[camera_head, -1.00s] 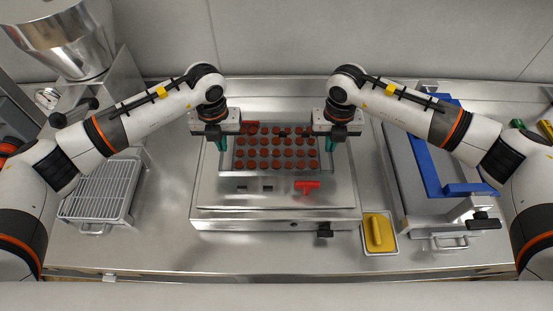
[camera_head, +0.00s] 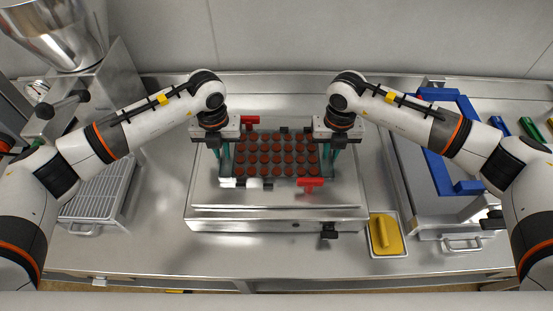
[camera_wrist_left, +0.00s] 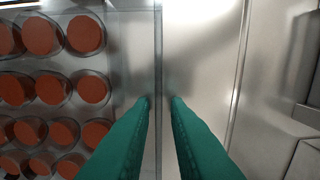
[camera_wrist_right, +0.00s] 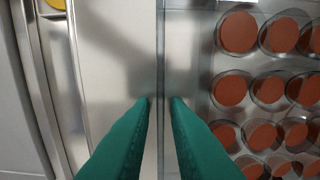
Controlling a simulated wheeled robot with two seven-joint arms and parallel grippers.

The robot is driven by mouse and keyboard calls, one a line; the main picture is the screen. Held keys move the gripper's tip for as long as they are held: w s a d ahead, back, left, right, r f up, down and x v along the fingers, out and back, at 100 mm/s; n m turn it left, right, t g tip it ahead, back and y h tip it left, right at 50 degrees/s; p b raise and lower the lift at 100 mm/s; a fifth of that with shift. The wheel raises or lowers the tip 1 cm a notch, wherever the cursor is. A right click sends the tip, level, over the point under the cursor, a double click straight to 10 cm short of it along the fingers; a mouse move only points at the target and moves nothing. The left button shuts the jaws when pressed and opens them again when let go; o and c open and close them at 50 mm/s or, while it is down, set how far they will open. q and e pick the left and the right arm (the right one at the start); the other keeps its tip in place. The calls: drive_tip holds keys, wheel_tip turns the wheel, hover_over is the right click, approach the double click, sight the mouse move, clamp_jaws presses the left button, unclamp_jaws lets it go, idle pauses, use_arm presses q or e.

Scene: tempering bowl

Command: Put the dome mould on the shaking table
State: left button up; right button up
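The dome mould (camera_head: 235,156) is a clear tray with rows of brown-filled round cavities, seen level over the shaking table (camera_head: 205,181), a flat steel plate on a steel box. My left gripper (camera_head: 225,158) is shut on the mould's left edge, and my right gripper (camera_head: 331,156) on its right edge. In the wrist views, teal fingers pinch the clear edge, at the left (camera_wrist_left: 160,100) and at the right (camera_wrist_right: 160,100). Red clamps sit by the mould's back left (camera_head: 250,120) and front right (camera_head: 310,183). Whether the mould touches the plate is unclear.
A wire rack (camera_head: 98,193) stands left, below the steel funnel machine (camera_head: 62,32). A yellow-handled tool (camera_head: 384,234) lies in a tray at the right front. A blue frame (camera_head: 440,175) lies on a steel box further right. The front counter strip is clear.

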use_arm(q)
drive_tip(key=shift+o, duration=0.8)
drive_tip(key=shift+r, duration=0.15)
use_arm(e)
drive_tip(key=shift+o, duration=0.8)
drive_tip(key=shift+r, duration=0.1)
drive_tip(key=shift+r, duration=0.1)
use_arm(q)
wheel_tip(320, 180, up, 12)
use_arm(e)
wheel_tip(320, 180, up, 12)
use_arm(q)
drive_tip(key=shift+s, duration=0.1)
use_arm(e)
drive_tip(key=shift+f, duration=0.2)
